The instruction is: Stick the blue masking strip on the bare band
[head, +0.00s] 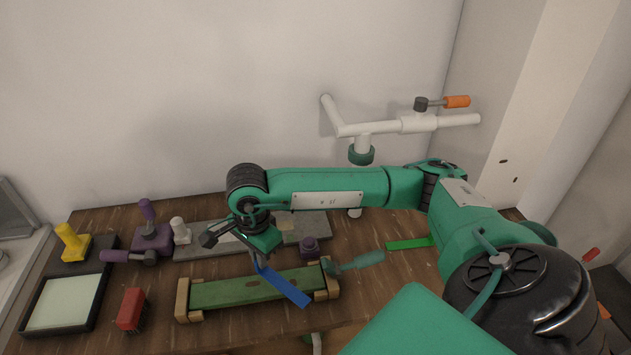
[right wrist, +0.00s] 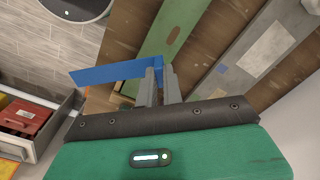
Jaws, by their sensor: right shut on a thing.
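My right gripper (head: 256,262) is shut on one end of the blue masking strip (head: 284,286). The strip slants down to the right above the green board (head: 225,291), which lies between wooden end blocks. In the right wrist view, the blue strip (right wrist: 115,73) sticks out to the left from the fingertips (right wrist: 158,72). The green board (right wrist: 160,45) there shows a brown oval patch (right wrist: 174,35). I cannot tell for sure which area is the bare band. The strip hides part of the board, and contact between them cannot be told. My left gripper is not in view.
A grey slab (head: 205,243) lies behind the board. A teal-handled tool (head: 358,262) and a green strip (head: 408,243) lie to the right. A red brush (head: 131,308), purple tools and a black-rimmed tray (head: 94,318) stand left. A white pipe (head: 345,130) rises behind.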

